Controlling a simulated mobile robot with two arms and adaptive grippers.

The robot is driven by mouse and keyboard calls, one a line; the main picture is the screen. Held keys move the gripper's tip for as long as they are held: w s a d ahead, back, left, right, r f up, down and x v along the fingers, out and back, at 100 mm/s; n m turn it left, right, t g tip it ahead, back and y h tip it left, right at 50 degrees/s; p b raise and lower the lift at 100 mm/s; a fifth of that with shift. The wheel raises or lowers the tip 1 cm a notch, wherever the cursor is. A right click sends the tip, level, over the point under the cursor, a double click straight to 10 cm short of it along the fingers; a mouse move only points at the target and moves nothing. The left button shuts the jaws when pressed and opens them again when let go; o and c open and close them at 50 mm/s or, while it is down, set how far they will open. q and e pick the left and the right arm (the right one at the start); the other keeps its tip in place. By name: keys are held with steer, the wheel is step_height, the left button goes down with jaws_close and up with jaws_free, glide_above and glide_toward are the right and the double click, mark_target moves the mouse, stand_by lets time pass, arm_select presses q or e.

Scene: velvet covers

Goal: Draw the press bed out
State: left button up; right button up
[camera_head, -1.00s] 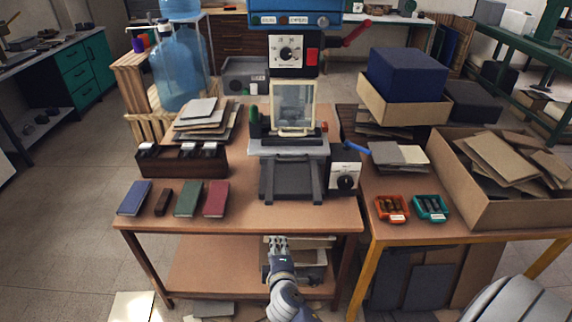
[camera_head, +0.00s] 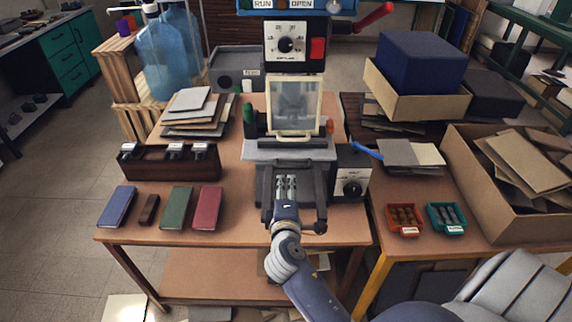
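The press (camera_head: 286,44) stands at the back middle of the table, with a dial and a red lever on its head. Its pale framed guard (camera_head: 296,79) is upright over the grey press bed (camera_head: 262,150). My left gripper is not in view.
A control box (camera_head: 352,183) with a knob and a blue lever (camera_head: 367,150) sits right of the bed. Notebooks (camera_head: 207,208) and a dark stamp rack (camera_head: 171,163) lie left. An orange tray (camera_head: 404,233) and a teal tray are right. The table's front edge is near my arm.

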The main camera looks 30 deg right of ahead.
mark_target(286, 168)
steer(key=x, duration=0.7)
steer(key=shift+w+d+p, duration=0.2)
steer(key=shift+w+p, duration=0.2)
steer(key=shift+w+d+f, duration=0.1)
steer(key=shift+w+d, duration=0.3)
steer(key=shift+w, duration=0.2)
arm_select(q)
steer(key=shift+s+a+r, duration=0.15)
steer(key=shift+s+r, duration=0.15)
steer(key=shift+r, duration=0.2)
arm_select(e)
steer(key=shift+w+d, duration=0.1)
steer(key=c, duration=0.6)
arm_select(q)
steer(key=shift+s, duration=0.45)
arm_select(e)
jaws_close()
